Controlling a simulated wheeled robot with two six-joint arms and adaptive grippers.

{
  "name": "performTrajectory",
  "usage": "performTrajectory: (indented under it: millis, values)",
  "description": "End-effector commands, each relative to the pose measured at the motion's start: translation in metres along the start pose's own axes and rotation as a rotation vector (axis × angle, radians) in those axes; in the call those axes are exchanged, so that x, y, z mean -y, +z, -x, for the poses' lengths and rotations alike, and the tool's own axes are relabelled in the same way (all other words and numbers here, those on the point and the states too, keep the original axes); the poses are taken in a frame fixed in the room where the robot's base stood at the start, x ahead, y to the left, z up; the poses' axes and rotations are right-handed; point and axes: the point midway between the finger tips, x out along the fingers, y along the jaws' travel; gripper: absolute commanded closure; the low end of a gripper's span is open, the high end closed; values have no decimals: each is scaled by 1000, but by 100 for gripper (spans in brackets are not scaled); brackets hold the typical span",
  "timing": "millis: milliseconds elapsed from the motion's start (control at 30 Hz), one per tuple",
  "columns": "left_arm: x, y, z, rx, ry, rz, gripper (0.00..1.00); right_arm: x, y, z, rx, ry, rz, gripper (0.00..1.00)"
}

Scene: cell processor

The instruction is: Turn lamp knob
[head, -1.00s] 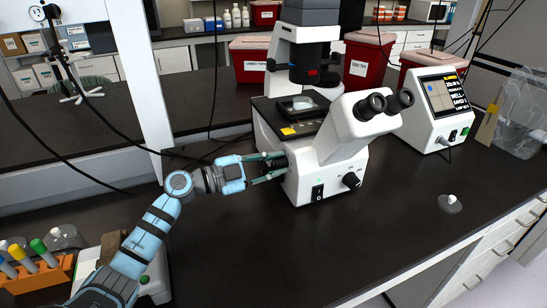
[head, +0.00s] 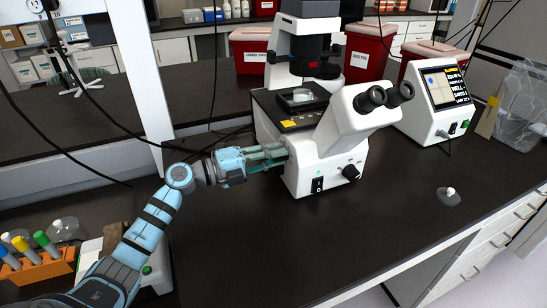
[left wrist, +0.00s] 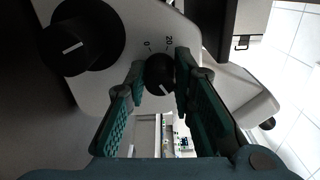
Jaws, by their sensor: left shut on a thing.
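The white microscope (head: 318,170) stands on the dark bench with its eyepieces toward the upper right. In the left wrist view, a small black lamp knob (left wrist: 160,72) with a white pointer line sits on its white side panel, beside printed "0" and "20" marks. My left gripper (head: 286,154) reaches the microscope's left side, where the head view does not show this knob. In the left wrist view, the green-padded fingers (left wrist: 160,78) are on either side of the knob, shut on it. My right gripper is not in view.
A larger black knob (left wrist: 88,38) is close beside the lamp knob. A white device with a screen (head: 435,105) stands at the right. An orange tube rack (head: 40,268) is at the lower left. The bench front is mostly clear.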

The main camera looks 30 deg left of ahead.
Motion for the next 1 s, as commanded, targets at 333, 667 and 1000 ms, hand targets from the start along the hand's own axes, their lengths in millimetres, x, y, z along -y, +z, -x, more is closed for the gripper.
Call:
performTrajectory:
  millis: [333, 667, 1000]
  values:
    - [0, 0, 0, 1, -1, -111, 100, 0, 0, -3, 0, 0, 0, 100]
    - [1, 0, 0, 1, -1, -122, 100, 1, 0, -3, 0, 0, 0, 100]
    - [0, 0, 0, 1, 0, -121, 57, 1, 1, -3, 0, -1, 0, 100]
